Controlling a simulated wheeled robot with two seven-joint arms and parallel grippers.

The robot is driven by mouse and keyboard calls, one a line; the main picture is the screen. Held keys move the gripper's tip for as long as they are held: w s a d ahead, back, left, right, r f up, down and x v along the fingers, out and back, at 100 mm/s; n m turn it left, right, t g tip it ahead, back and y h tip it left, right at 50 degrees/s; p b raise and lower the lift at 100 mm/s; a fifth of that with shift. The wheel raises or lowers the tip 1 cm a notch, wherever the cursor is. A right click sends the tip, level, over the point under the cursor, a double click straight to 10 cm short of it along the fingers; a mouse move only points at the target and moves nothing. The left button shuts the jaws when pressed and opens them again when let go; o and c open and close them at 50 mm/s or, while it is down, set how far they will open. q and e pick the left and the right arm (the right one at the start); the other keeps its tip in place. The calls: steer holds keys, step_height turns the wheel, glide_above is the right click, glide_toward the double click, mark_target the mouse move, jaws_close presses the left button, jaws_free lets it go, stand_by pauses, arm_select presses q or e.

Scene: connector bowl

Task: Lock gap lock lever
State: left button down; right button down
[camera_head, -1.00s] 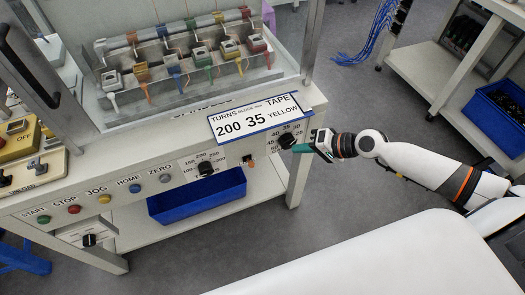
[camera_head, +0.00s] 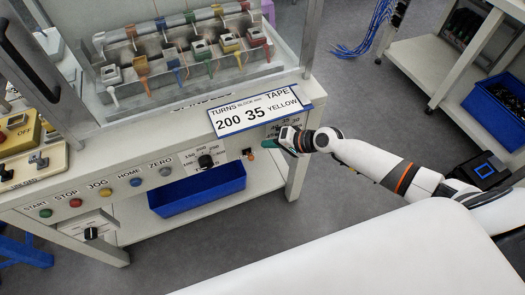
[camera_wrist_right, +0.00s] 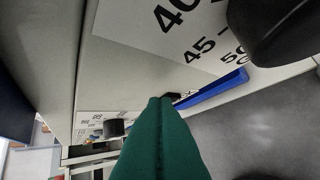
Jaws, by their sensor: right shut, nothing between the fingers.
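The gap lock lever (camera_head: 248,155) looks like a small orange-tipped lever on the cabinet's front panel, right of the turns knob (camera_head: 205,161) and below the sign. My right gripper (camera_head: 268,143) is shut and empty. Its green fingertips are close to the lever's right side; I cannot tell whether they touch it. In the right wrist view the closed green fingers (camera_wrist_right: 160,101) point along the panel. The black gap knob (camera_wrist_right: 280,28) is large at the top right there. In the head view that knob is hidden behind my gripper. My left gripper is not in view.
A sign (camera_head: 240,108) reading 200, 35, YELLOW overhangs the panel just above my right gripper. A blue bin (camera_head: 198,190) sits on the shelf below. Coloured buttons (camera_head: 106,192) line the panel to the left. Open floor lies right of the cabinet.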

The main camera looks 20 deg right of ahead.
mark_target(249, 154)
steer(key=a+f, duration=0.2)
steer(key=shift+s+a+p, duration=0.3)
steer(key=shift+s+a, duration=0.1)
steer(key=shift+f, duration=0.1)
steer(key=shift+s+b, duration=0.15)
steer(key=shift+b, duration=0.5)
steer(key=shift+f+t+b, duration=0.15)
steer(key=shift+t+b, duration=0.15)
steer(key=shift+b, duration=0.1)
steer(key=shift+f+n+b, duration=0.1)
steer(key=shift+n+b, duration=0.2)
steer(key=shift+b, duration=0.15)
